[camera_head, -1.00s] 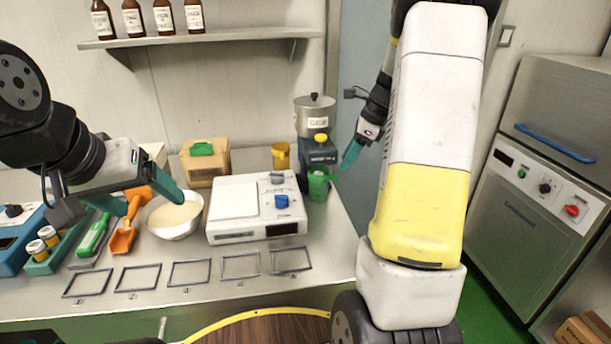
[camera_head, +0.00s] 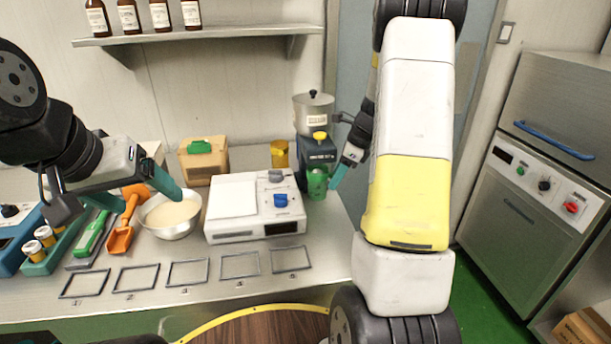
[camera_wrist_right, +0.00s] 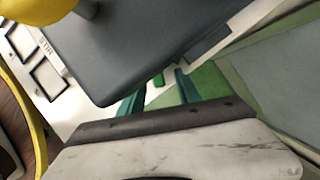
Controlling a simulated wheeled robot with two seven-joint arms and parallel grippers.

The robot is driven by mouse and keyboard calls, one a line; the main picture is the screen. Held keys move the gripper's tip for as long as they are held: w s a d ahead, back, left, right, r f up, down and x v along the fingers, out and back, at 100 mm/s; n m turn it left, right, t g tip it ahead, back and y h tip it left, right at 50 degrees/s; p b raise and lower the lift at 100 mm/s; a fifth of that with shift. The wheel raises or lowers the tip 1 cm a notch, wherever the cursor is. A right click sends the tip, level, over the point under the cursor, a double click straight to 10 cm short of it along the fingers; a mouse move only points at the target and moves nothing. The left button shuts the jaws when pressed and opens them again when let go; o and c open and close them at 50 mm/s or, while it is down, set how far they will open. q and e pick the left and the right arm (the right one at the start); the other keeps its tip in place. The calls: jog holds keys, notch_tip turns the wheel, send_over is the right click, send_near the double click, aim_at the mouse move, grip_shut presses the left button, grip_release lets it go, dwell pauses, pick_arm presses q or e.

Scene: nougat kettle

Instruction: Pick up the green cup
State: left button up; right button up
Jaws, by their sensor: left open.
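The green cup (camera_head: 317,184) stands on the counter in front of the dark dispenser, to the right of the white scale. My right gripper (camera_head: 337,177) is close to the cup's right side in the head view; contact cannot be told. The right wrist view shows its two teal fingers (camera_wrist_right: 158,97) apart, with a large dark grey body covering much of that view. Green patches show near the fingers, but I cannot tell cup from floor there. My left gripper (camera_head: 135,188) is open and empty, above the counter near the bowl and orange scoop.
The dark dispenser (camera_head: 316,152) with a metal pot (camera_head: 313,112) stands behind the cup. The white scale (camera_head: 252,208) is to its left. Empty frames (camera_head: 239,278) line the front.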

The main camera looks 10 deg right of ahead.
grip_shut()
dwell(1.3)
